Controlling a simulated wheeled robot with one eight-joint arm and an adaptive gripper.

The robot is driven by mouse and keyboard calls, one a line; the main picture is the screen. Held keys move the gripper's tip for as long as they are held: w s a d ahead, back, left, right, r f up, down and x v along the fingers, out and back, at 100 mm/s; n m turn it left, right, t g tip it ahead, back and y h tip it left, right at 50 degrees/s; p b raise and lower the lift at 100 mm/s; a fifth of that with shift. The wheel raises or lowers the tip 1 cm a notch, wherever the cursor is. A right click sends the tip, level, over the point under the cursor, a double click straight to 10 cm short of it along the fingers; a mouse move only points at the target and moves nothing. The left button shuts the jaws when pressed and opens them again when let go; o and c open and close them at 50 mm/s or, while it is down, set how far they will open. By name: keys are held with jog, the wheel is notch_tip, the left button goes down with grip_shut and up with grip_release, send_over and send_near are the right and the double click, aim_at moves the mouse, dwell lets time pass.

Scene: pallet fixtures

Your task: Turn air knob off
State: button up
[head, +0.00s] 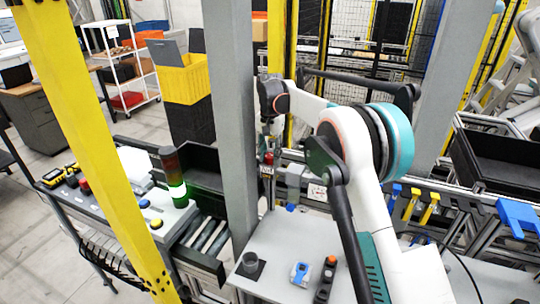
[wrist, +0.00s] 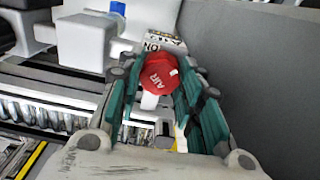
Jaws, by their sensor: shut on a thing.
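The air knob (wrist: 159,73) is red with white "AIR" lettering, seen in the wrist view between the tips of my gripper (wrist: 155,80). The two green-padded fingers lie on either side of it and are shut on it. The knob's exact angle is hard to read there.
A tall grey post (head: 232,120) stands directly left of the knob in the head view. A grey table (head: 290,240) with small parts lies in front. A roller conveyor (head: 205,235) and a signal lamp (head: 172,175) are at left. A blue-capped fitting (wrist: 117,8) is near the knob.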

aim_at(270, 155)
dwell(0.4)
jog(key=o, duration=1.1)
jog(key=shift+c, duration=0.2)
notch_tip(270, 155, up, 12)
